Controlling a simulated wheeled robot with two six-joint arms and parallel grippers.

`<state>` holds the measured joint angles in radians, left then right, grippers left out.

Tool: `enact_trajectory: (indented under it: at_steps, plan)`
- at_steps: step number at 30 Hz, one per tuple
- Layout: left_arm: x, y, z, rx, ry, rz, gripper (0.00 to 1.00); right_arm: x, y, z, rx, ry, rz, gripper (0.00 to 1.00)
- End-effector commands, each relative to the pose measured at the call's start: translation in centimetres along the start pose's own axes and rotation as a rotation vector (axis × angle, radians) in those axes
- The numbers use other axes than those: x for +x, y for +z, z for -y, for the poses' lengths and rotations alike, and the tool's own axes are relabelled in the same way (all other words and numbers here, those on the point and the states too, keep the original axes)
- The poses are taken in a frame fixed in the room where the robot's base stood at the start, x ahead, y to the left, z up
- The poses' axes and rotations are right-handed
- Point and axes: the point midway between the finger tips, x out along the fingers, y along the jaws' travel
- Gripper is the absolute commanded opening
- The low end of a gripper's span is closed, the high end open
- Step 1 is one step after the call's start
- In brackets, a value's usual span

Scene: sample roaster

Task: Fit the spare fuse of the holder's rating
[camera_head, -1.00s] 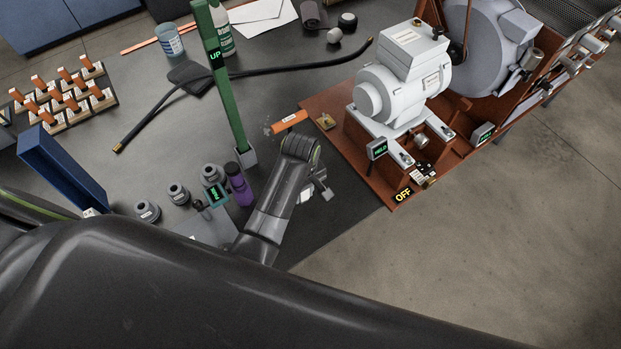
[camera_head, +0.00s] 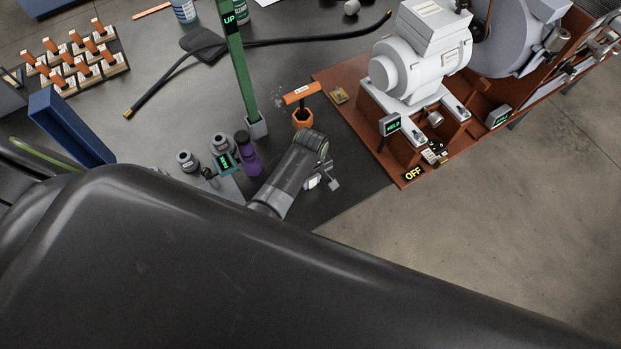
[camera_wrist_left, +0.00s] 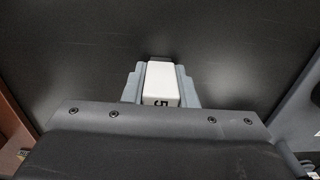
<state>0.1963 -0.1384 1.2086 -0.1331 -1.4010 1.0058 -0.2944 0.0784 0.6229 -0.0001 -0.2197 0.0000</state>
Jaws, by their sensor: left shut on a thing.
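My left gripper (camera_head: 324,184) is low over the dark bench, left of the roaster's base. In the left wrist view it (camera_wrist_left: 160,88) is shut on a white block marked 5 (camera_wrist_left: 160,80); the block is clear of other things there. The block shows only as a small pale patch in the head view. An orange hexagonal holder (camera_head: 302,119) stands on the bench behind my left wrist, with an orange labelled bar (camera_head: 301,95) at its top. I cannot read that label. My right gripper is not in view.
The roaster (camera_head: 425,60) stands on a red-brown base (camera_head: 350,110) with an OFF sign (camera_head: 412,174). A green post (camera_head: 238,70) and purple bottle (camera_head: 248,155) stand left of my wrist. A black hose (camera_head: 290,42) crosses the bench. A blue bin (camera_head: 72,128) is at left.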

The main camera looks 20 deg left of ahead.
Motion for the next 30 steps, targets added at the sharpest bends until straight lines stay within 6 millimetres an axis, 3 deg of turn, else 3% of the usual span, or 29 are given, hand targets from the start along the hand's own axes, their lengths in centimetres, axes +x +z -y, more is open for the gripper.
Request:
enact_trajectory:
  at_steps: [9,10,14,23,30]
  plan:
    - [0.4,0.0,0.0,0.0,-0.001,0.0,0.02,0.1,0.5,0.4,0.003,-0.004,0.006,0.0]
    - [0.3,0.0,0.0,0.0,-0.001,0.0,0.29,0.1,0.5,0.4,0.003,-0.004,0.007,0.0]
    - [0.2,0.0,0.0,0.0,-0.001,0.0,0.46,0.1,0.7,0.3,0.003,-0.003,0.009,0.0]
    - [0.1,0.0,0.0,0.0,0.0,0.0,0.47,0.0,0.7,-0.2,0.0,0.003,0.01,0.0]
    - [-2.2,0.0,0.0,0.0,0.002,-0.001,0.47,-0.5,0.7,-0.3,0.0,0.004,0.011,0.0]
